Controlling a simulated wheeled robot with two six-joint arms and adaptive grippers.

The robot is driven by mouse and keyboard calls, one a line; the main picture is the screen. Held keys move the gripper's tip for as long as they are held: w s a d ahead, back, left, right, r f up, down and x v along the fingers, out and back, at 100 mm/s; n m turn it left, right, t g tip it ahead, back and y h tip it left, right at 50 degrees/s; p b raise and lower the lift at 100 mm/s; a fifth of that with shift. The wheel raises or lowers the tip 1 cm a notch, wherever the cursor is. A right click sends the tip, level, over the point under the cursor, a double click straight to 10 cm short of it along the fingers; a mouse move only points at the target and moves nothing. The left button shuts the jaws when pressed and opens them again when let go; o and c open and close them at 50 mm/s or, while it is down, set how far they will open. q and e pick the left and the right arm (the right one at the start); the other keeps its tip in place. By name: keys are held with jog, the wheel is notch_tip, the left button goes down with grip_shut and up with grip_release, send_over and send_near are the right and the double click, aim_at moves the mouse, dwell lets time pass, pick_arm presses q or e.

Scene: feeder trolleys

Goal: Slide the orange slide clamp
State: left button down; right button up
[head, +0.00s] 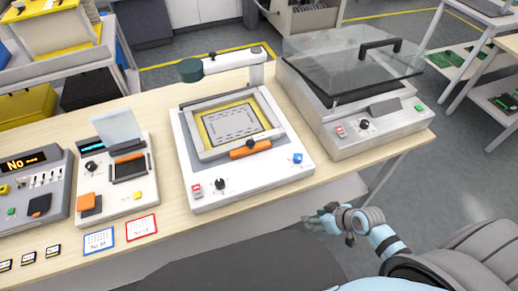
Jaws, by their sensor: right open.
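Several orange parts show, and I cannot tell for sure which is the slide clamp. One is an orange bar (250,148) at the front of the yellow-edged frame on the middle white machine (240,189). The small white device (145,200) to its left has an orange strip (129,157) below a raised clear flap and an orange block (86,201) at its front left. My right gripper (313,219) is open and empty, in front of the table edge, low and right of the middle machine, touching none of these parts. My left gripper is not in view.
A grey machine with a raised clear lid (352,60) stands at the table's right. A grey unit with a lit display (32,192) stands at the left. Blue-edged (99,241) and red-edged cards (141,228) lie at the front.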

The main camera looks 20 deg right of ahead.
jog(key=w+a+r+n+y+b, duration=0.1)
jog(key=w+a+r+n+y, duration=0.15)
jog(key=a+r+n, duration=0.55)
jog(key=m+t+y, duration=0.2)
jog(key=t+y, duration=0.1)
jog(key=y, duration=0.2)
send_near(253, 143)
jog(key=shift+n, duration=0.3)
jog(key=x, duration=0.8)
jog(key=shift+a, duration=0.15)
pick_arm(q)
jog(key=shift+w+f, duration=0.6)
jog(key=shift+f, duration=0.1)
pick_arm(e)
jog(key=shift+c, duration=0.6)
grip_shut()
